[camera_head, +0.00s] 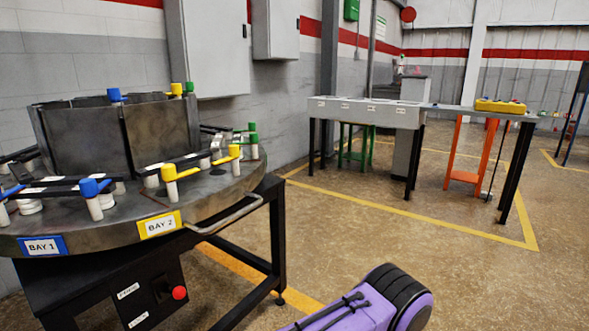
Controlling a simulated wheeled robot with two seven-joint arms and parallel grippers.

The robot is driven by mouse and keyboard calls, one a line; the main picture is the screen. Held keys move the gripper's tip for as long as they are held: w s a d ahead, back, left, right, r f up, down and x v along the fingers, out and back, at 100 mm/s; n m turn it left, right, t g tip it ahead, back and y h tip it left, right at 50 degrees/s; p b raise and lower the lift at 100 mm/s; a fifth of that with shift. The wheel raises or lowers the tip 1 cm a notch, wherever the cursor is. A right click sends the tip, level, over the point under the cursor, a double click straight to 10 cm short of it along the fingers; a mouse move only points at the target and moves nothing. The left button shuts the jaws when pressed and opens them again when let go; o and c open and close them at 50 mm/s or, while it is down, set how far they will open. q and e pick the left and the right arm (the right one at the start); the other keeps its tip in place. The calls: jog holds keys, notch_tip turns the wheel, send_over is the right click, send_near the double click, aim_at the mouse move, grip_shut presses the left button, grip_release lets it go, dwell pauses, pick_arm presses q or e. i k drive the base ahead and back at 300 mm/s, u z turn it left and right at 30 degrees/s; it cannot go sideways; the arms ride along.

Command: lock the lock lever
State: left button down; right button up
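A round dark metal turntable (130,223) stands at the left on a black frame. Coloured levers on pale posts sit around its rim: a blue lever (91,188) by the BAY 1 label (43,246), a yellow lever (172,178) by the BAY 2 label (158,224), and a green lever (253,138) farther back. A curved metal handle (228,216) is on the rim's right side. I cannot tell which of these is the lock lever. Neither gripper is in view; a purple and black link of mine shows at the bottom.
A control box with a red button (179,292) hangs under the turntable. A long grey bench (365,113) stands at the back, with a yellow tray (500,106) on the table at its right. An orange stand (464,176) is beneath. The floor between is clear.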

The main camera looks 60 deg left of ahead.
aim_at(179, 293)
jog(key=z, duration=0.2)
jog(key=k, duration=0.95)
jog(key=u, duration=1.45)
